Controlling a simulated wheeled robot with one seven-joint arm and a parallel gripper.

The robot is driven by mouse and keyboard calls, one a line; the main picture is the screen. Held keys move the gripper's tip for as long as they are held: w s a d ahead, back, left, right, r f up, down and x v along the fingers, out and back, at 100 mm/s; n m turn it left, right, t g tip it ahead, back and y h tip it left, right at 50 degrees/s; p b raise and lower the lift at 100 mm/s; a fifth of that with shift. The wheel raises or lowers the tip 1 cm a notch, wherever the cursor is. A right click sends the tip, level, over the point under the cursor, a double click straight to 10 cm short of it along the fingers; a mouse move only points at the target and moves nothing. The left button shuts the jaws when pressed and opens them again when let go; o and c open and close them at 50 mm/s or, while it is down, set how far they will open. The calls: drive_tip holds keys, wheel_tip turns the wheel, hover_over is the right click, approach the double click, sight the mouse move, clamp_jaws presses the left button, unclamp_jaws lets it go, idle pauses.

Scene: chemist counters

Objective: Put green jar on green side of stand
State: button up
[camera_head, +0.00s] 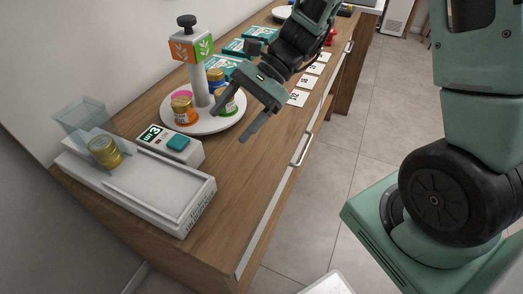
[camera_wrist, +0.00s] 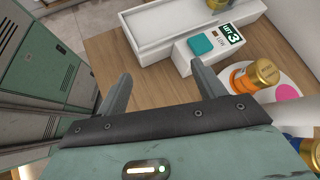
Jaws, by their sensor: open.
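The stand has a round white base (camera_head: 176,125), a post and a block with an orange face and a green face (camera_head: 206,47). A green patch (camera_head: 230,106) shows on its right side, partly hidden by my gripper; I cannot tell if it is a jar or a marking. An orange jar with a gold lid (camera_head: 183,108) stands at the front of the base. A gold-yellow jar (camera_head: 104,152) sits in the white device at left; its colour is not clearly green. My gripper (camera_head: 230,127) is open and empty, above the counter beside the stand; its fingers also show in the wrist view (camera_wrist: 161,72).
The white device (camera_head: 150,190) with a clear shield (camera_head: 80,117) and a teal-button display box (camera_head: 172,146) fills the near left counter. A blue jar (camera_head: 215,76) and a pink spot (camera_head: 182,94) are on the stand. Teal boxes (camera_head: 232,47) and white cards (camera_head: 298,97) lie farther back.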

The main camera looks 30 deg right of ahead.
drive_tip(key=s+a+r+n+t+h, duration=0.1)
drive_tip(key=s+a+r+n+h, duration=0.2)
drive_tip(key=s+n+h, duration=0.7)
drive_tip(key=s+n, duration=0.7)
drive_tip(key=n, duration=0.4)
drive_tip(key=shift+t, duration=0.3)
